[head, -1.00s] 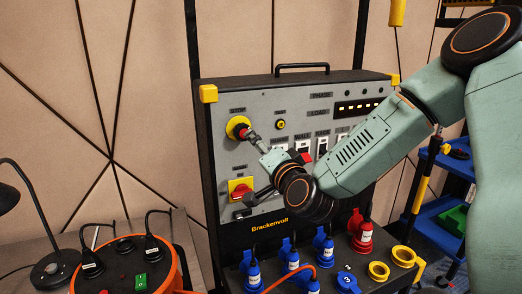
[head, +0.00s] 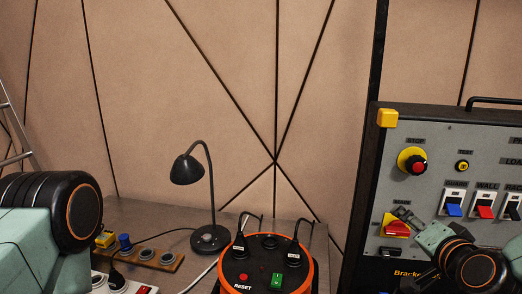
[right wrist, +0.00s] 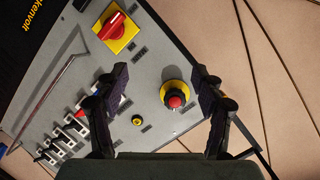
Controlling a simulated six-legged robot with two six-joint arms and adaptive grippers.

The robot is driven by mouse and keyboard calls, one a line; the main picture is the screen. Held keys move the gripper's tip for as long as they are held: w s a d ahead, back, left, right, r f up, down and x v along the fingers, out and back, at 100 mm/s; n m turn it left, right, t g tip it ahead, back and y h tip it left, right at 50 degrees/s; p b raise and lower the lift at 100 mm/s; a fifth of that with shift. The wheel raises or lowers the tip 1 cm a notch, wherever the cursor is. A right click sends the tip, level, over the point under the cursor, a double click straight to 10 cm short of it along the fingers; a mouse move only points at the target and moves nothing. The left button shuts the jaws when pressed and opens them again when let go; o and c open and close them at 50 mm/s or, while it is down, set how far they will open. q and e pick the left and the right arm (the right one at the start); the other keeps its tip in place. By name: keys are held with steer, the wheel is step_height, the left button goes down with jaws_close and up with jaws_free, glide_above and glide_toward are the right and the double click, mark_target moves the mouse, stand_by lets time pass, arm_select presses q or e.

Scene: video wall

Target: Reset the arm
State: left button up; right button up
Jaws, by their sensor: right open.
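My right gripper (head: 406,214) is in front of the grey control panel, below the stop button. In the right wrist view my right gripper (right wrist: 160,78) has its two dark fingers spread, with nothing between them. The red stop button (head: 418,168) on its yellow collar is clear of the gripper; it also shows in the right wrist view (right wrist: 175,101). The red rotary switch on a yellow plate (head: 397,229) is partly behind the fingers in the head view and shows whole in the right wrist view (right wrist: 113,26). My left arm enters at the left; its gripper is out of view.
The orange-rimmed round power unit (head: 315,272) with plugs stands on the bench. A black desk lamp (head: 187,169) and a wooden socket strip (head: 156,258) are to its left. Blue and red rocker switches (head: 486,211) line the panel. The wall behind is bare.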

steer(key=s+a+f+n+g+y+b, duration=0.1)
steer(key=s+a+f+n+g, duration=0.15)
steer(key=f, duration=0.55)
steer(key=s+a+f+n+g+y+b, duration=0.1)
steer(key=s+a+f+g+b, duration=0.2)
steer(key=f, duration=0.4)
steer(key=s+a+f+n+g+b, duration=0.2)
steer(key=s+f+n+g+b, duration=0.1)
steer(key=s+f, duration=1)
steer(key=s+a+f+n+g+b, duration=0.3)
steer(key=s+f+g, duration=0.3)
steer(key=s+f, duration=0.8)
steer(key=shift+s+f+h, duration=0.15)
steer(key=shift+s+h, duration=0.25)
steer(key=shift+s, duration=0.7)
steer(key=shift+a, duration=0.1)
